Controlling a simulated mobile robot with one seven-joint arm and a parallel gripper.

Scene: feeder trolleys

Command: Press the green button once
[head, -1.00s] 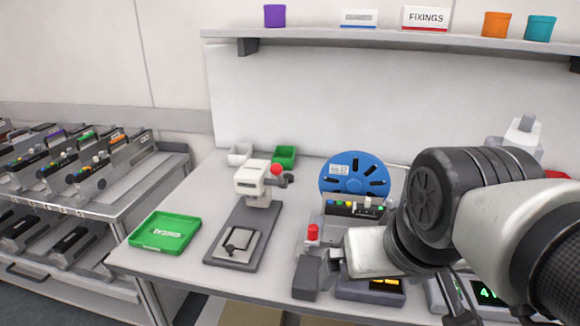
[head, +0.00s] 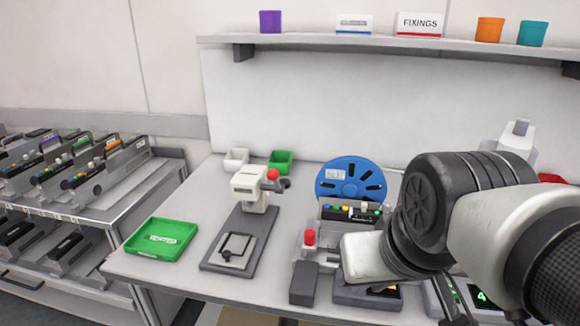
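A dark panel (head: 364,214) in front of the blue reel carries a row of small coloured knobs or buttons (head: 345,210). Green and yellow show among them, but they are too small to tell apart surely. My gripper (head: 330,256) is low over the bench, in front of the panel and just right of a grey unit with a red button (head: 310,237). Its pale body hides part of the bench. Its fingers are small and partly hidden, so I cannot tell whether it is open or shut.
A blue reel (head: 352,176) stands behind the panel. A press with a red knob (head: 250,190) and a green tray (head: 162,239) stand to the left. Units with lit displays (head: 481,296) lie at the front right. A shelf (head: 400,43) hangs above the bench.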

